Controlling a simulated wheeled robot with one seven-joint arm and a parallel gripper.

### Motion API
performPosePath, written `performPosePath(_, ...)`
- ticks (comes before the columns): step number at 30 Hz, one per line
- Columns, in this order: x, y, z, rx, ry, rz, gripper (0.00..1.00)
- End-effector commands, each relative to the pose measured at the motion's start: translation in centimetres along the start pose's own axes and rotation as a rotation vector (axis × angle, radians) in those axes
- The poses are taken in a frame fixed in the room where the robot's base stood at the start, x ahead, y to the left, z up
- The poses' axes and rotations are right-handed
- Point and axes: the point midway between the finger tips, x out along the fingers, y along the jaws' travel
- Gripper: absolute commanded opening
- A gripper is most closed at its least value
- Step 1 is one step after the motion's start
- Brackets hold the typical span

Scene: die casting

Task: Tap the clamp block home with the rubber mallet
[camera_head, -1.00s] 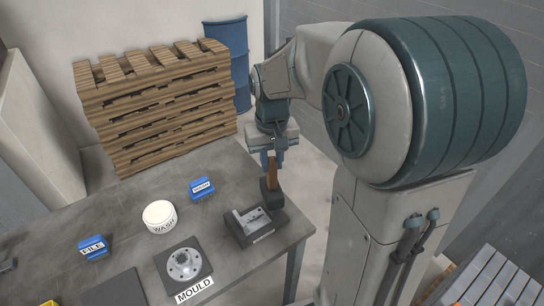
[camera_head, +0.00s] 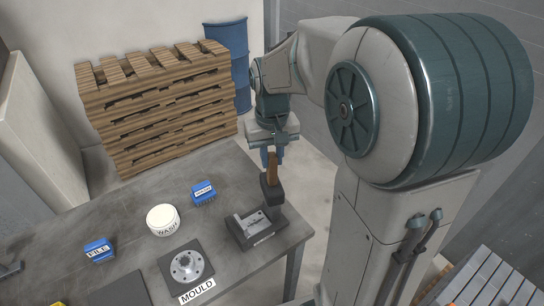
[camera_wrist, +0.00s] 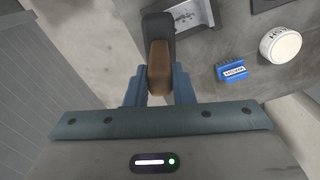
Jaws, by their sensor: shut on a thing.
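My gripper (camera_head: 271,152) is shut on the wooden handle of the rubber mallet (camera_head: 272,168). The mallet hangs head down, its dark head (camera_head: 273,194) at the back right of a dark metal fixture (camera_head: 262,238) near the table's right end. I cannot tell whether the head touches the fixture. A lighter grey part, likely the clamp block (camera_head: 250,219), sits in the fixture's recess; its seating is too small to judge. In the wrist view the handle (camera_wrist: 159,62) is between my fingers, and the fixture (camera_wrist: 190,17) is partly cut off beyond the mallet head.
On the table (camera_head: 130,215) are a blue brush-like block (camera_head: 203,191), a white round tub (camera_head: 163,220), a blue FILE block (camera_head: 99,250) and a round metal part (camera_head: 186,267) on the MOULD plate. Pallets (camera_head: 160,105) and a blue drum (camera_head: 228,65) stand behind.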

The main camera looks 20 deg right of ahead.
Motion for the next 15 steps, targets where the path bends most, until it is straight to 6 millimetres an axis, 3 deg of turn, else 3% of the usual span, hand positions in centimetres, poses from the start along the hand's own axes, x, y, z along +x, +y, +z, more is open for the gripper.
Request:
performPosePath(9,0.4,0.0,0.0,0.000,0.001,0.000,0.00)
performPosePath(15,3.3,0.0,0.0,0.000,-0.001,0.000,0.00)
